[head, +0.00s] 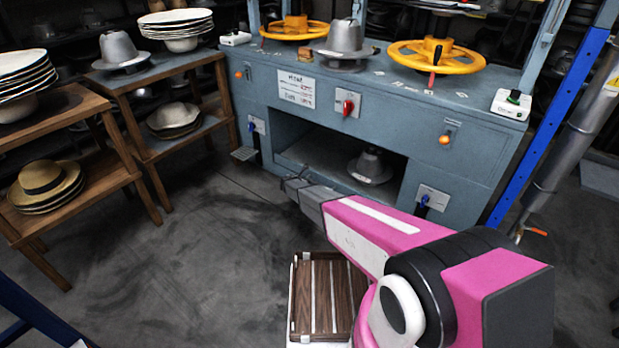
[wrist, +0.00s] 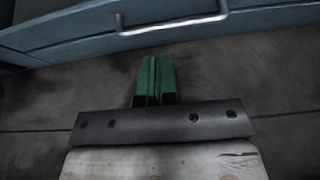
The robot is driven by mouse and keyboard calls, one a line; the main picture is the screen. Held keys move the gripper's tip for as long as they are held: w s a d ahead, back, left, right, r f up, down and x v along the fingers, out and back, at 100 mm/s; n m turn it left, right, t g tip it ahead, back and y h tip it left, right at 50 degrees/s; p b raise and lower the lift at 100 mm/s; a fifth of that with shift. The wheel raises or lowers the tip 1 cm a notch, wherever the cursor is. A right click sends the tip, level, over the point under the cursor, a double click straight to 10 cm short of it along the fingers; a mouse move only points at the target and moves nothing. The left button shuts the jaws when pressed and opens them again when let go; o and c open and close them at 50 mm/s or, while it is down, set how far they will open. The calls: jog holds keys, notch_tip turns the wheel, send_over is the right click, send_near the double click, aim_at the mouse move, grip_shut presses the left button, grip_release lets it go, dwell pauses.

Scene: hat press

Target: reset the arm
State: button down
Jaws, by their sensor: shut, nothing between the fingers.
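My arm reaches out from the lower right of the head view toward the press cabinet (head: 300,95). My gripper (head: 288,182) is at the arm's far end, in front of the cabinet's open lower bay, and looks small there. In the wrist view, the green fingers of my gripper (wrist: 154,78) lie side by side, shut with nothing between them. The grey floor is below them, and the blue-grey cabinet with a metal handle (wrist: 172,24) is just beyond.
Yellow handwheels (head: 436,54) and a grey hat form (head: 345,38) top the cabinet. Wooden tables with stacked hats (head: 45,188) stand at left. A slatted wooden tray (head: 325,292) is below my arm. A blue post (head: 553,120) stands at right. The left-middle floor is clear.

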jog(key=s+d+r+m+g, duration=0.6)
jog(key=s+d+r+m, duration=1.15)
jog(key=s, duration=0.45)
jog(key=s+d+r+m+g+y, duration=0.2)
jog(key=s+r+m, duration=0.3)
jog(key=s+r, duration=0.3)
jog(key=s+d+r+m+g+y, duration=0.1)
jog(key=s+r+m+y, duration=0.4)
jog(key=s, duration=1)
notch_tip(320, 180, up, 3)
jog(key=shift+s+d+r+m+g, duration=0.1)
jog(key=shift+s+d+m+g, duration=0.05)
jog(key=shift+d+m+g, duration=0.4)
jog(key=shift+a, duration=0.1)
